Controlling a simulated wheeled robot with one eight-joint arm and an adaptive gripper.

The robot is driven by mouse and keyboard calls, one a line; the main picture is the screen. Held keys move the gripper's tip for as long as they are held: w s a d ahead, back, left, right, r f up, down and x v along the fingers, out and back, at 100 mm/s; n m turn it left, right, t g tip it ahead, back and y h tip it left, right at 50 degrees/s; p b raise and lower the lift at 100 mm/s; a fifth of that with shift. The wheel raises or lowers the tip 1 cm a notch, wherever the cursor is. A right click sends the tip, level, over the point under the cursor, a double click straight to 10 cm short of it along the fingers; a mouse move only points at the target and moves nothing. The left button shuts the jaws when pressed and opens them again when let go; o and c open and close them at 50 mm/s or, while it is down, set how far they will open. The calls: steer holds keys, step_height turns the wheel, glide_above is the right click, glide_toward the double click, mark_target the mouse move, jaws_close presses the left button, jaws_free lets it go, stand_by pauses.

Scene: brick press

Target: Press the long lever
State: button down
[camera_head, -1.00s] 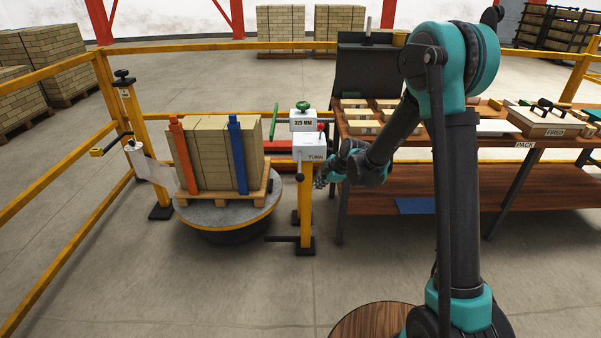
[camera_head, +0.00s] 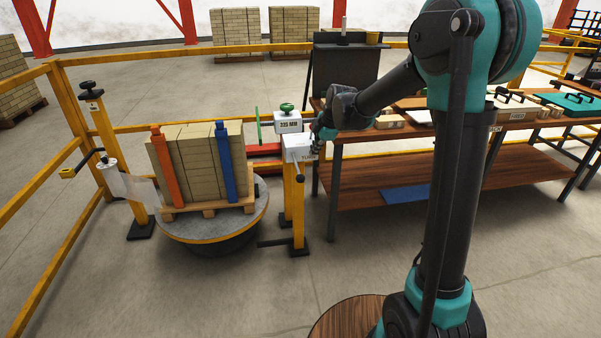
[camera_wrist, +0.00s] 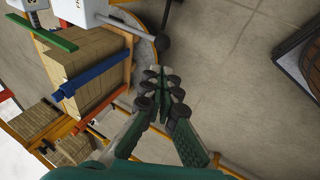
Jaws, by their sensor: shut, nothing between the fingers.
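A white box marked TURN (camera_head: 297,146) sits on a yellow post beside the round turntable. A lever with a dark ball end (camera_head: 299,174) reaches down from its front. In the wrist view the lever's grey rod and ball (camera_wrist: 164,43) extend from the white box, beyond my fingertips and apart from them. My gripper (camera_head: 317,143) is at the right side of the TURN box, its fingers small and partly unclear. In the wrist view my gripper (camera_wrist: 163,85) is shut and empty, with bare floor behind it.
A strapped brick stack (camera_head: 190,150) stands on a pallet on the turntable (camera_head: 258,217). A white box marked 325 MM (camera_head: 288,121) is just behind the TURN box. A wooden workbench (camera_head: 375,133) is close on the right. Yellow rails (camera_head: 45,190) bound the left.

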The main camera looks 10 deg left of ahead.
mark_target(301, 175)
steer(key=shift+f, duration=0.15)
steer(key=x, duration=1.4)
steer(key=shift+a, duration=0.1)
